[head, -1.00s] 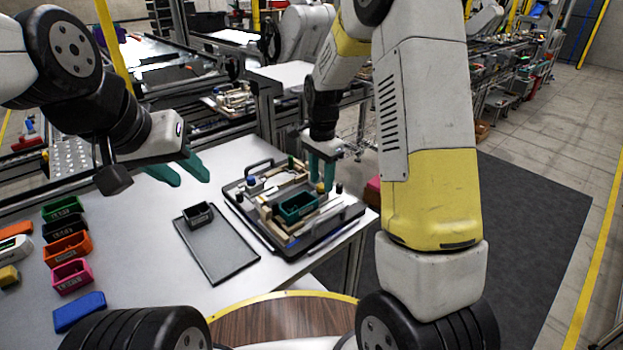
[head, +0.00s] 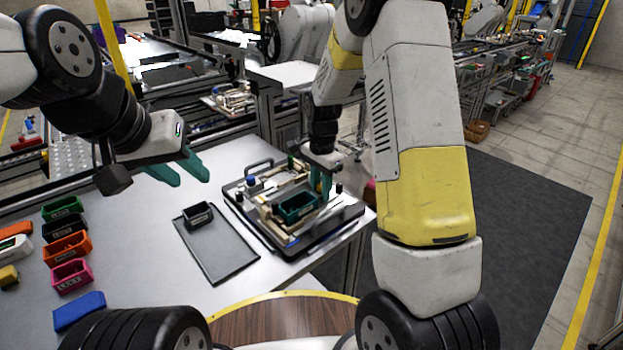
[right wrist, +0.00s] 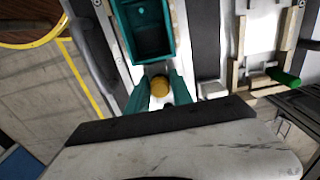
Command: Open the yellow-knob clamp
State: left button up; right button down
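The yellow-knob clamp's round yellow knob (right wrist: 160,87) shows in the right wrist view, just below the end of a teal bin (right wrist: 143,30). My right gripper (right wrist: 160,80) has its green fingers on either side of the knob, close against it, and appears shut on it. In the head view the right gripper (head: 321,182) is down at the fixture plate (head: 292,247), beside the teal bin (head: 296,208), and its fingers overlap and hide the knob. My left gripper (head: 182,170) is open and empty above the table, left of the fixture.
A dark tray (head: 222,257) with a small black bin (head: 198,214) lies left of the fixture. A green knob (right wrist: 286,77) sits to the right in the wrist view.

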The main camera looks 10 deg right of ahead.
jog(key=shift+d, duration=0.15)
jog(key=shift+w+d, duration=0.75)
jog(key=shift+d, duration=0.25)
jog(key=c, duration=1.3)
grip_release()
jog(key=shift+r, duration=4)
